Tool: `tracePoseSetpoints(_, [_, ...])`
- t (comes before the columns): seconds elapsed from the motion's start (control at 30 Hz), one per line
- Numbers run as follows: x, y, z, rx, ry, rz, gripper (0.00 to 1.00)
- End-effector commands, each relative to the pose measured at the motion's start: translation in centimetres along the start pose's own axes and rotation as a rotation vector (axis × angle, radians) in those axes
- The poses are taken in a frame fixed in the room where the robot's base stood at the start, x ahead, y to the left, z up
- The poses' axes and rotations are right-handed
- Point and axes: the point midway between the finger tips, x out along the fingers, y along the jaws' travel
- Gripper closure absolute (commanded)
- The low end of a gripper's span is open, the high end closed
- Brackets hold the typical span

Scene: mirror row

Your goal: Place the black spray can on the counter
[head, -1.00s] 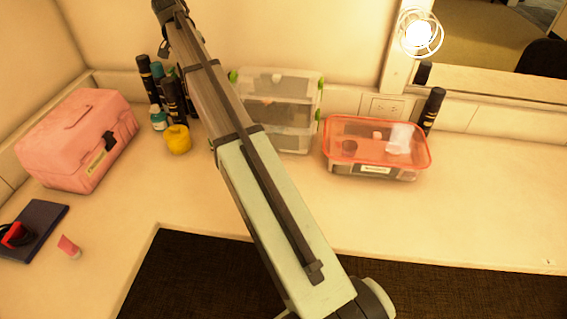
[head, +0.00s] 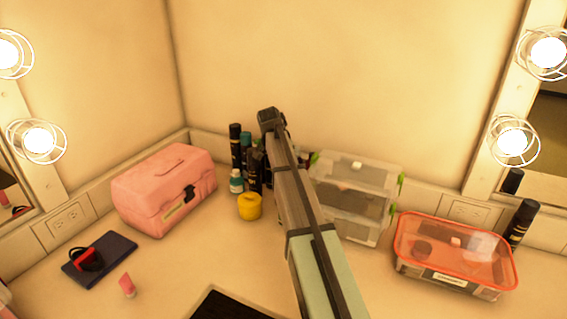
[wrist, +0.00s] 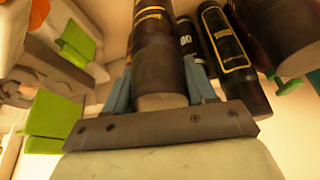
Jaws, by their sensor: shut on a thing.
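My gripper (wrist: 158,88) is shut on a black spray can (wrist: 155,60) with a yellow band, seen in the wrist view between its two grey-blue fingers. In the head view my gripper (head: 270,118) is at the back, among the bottles by the corner. I cannot make out the held can there, as my arm covers that spot. The pale counter (head: 190,268) runs along the walls. I cannot tell whether the held can touches it.
Black bottles (head: 236,145), a teal bottle (head: 237,182) and a yellow jar (head: 249,207) stand left of my arm. Clear stacked boxes (head: 352,190) stand close on its right, then an orange-lidded box (head: 455,255) and a black can (head: 522,222). A pink case (head: 165,190) sits left.

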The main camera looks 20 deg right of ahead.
Motion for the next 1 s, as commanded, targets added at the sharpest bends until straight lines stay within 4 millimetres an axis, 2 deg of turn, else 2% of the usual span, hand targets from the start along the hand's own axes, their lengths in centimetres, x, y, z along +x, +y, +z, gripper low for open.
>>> tracePoseSetpoints(0.1, [0.85,0.02,0.36,0.0,0.001,-0.001,1.0])
tracePoseSetpoints(0.47, [1.06,0.0,0.44,0.0,0.001,-0.001,1.0])
tracePoseSetpoints(0.5, [1.1,0.0,0.45,0.0,0.0,-0.001,0.43])
tracePoseSetpoints(0.77, [1.07,0.0,0.44,0.0,0.0,0.0,0.19])
tracePoseSetpoints(1.0, [1.0,-0.01,0.41,0.0,0.0,-0.001,0.19])
